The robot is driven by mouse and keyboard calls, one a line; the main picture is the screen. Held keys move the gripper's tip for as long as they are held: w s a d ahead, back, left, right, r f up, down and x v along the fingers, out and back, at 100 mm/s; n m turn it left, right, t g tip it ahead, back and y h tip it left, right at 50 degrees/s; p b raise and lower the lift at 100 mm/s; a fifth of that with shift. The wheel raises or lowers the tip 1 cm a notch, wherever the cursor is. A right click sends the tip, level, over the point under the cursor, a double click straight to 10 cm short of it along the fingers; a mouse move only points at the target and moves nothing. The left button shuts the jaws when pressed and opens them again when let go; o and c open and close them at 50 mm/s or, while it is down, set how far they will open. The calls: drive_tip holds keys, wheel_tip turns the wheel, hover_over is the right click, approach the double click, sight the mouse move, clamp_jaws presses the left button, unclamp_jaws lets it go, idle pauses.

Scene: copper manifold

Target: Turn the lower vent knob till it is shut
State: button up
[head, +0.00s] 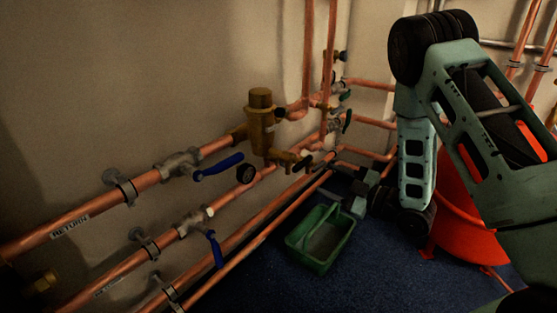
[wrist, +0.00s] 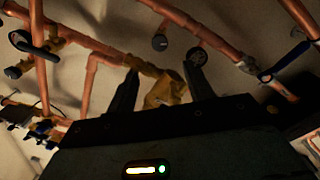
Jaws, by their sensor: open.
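Several dark knobs show on the copper pipework; I cannot tell for sure which is the lower vent knob. In the head view, a round black knob (head: 246,174) sits below the brass cylinder (head: 261,122), and a dark knob (head: 305,161) is on the brass fitting to its right. In the wrist view, my gripper (wrist: 163,74) is open, its two black fingers spread, with a brass body (wrist: 166,90) seen between them. A round dark knob (wrist: 197,57) shows at the right fingertip, and a black knob (wrist: 159,42) shows beyond the fingers. Contact cannot be told.
Blue-handled valves (head: 217,163) are on the left pipes. A green open tray (head: 320,240) stands on the blue floor, near my wrist. A red-orange tub (head: 468,225) is behind my arm. Copper pipes and the wall bound the space at left.

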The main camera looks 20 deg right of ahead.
drive_tip(key=b+x, duration=0.6)
drive_tip(key=x, duration=1)
drive_tip(key=shift+w+a+f, duration=0.1)
drive_tip(key=shift+w, duration=0.05)
drive_tip(key=shift+w+a, duration=0.2)
drive_tip(key=shift+w, duration=0.15)
drive_tip(key=c, duration=1)
